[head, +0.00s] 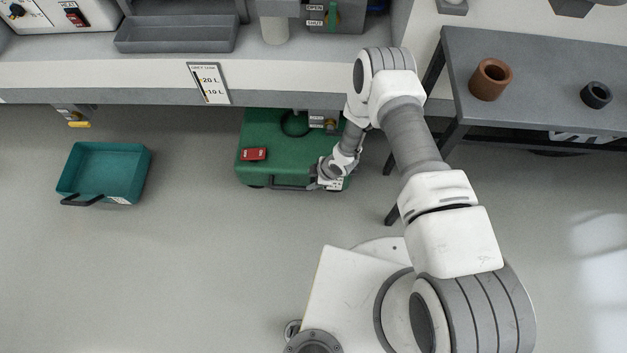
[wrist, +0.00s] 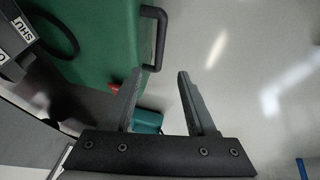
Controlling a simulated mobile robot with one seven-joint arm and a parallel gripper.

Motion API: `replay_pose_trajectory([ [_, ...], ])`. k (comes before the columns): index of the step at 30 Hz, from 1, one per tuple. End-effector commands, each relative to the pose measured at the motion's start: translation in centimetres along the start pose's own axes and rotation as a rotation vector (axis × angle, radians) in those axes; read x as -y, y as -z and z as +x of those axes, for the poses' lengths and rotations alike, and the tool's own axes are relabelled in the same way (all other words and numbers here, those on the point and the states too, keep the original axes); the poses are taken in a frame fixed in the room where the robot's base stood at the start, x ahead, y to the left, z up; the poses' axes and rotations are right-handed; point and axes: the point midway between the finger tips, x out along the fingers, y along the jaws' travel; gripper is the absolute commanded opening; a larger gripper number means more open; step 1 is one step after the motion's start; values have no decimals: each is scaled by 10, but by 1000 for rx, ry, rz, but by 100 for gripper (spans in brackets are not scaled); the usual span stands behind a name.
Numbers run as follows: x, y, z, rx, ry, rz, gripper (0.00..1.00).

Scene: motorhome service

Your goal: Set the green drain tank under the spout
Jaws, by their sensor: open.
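The green drain tank (head: 268,135) stands on the floor, partly beneath the counter's front edge. My gripper (head: 327,182) is low at the tank's near right corner. In the wrist view its fingers (wrist: 163,75) are open with nothing gripped; the left tip overlaps the handle's end, and I cannot tell whether they touch. A grey fitting (head: 323,117) above the tank may be the spout.
A teal tray (head: 118,163) with a black handle lies on the floor at left. A yellow-ended fitting (head: 78,123) hangs under the counter (head: 130,75). A grey table (head: 540,80) at right holds a brown cup (head: 490,78) and a black ring (head: 596,95). Floor between tray and tank is clear.

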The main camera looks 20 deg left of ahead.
Motion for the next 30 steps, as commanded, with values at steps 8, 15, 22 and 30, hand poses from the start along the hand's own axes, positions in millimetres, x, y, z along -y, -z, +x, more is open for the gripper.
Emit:
replay_pose_trajectory([
  [8, -4, 5, -7, 1, 1, 1, 57],
  [15, -4, 5, -7, 1, 0, 1, 57],
  [22, -4, 5, -7, 1, 0, 1, 57],
  [30, -27, 5, -24, 21, -24, 24, 57],
])
